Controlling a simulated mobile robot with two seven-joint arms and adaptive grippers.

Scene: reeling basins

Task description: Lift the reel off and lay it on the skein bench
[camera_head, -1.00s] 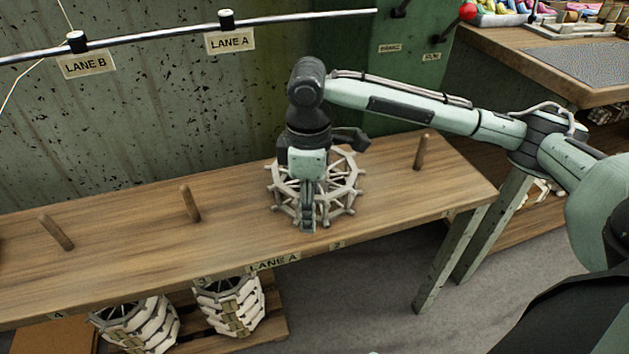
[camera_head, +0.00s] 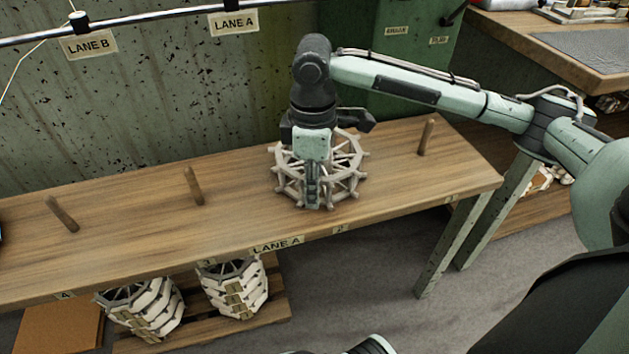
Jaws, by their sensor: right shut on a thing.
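The reel (camera_head: 347,180), a pale grey open wheel-like frame with spokes and short pegs, is at the skein bench (camera_head: 120,240), right of the bench's middle. My right gripper (camera_head: 312,200) points down at the near side of the reel and is shut on it, its fingers partly covering the rim. The reel lies flat, close to or on the wooden top; I cannot tell if it touches. The peg behind or under the reel, if any, is hidden. My left gripper is not in view.
Wooden pegs stand on the bench at the left (camera_head: 62,214), middle (camera_head: 193,186) and right (camera_head: 426,136). Wound reels (camera_head: 236,288) sit on a pallet below. A rail with lane tags (camera_head: 234,22) runs above. A second table (camera_head: 560,60) stands at the back right.

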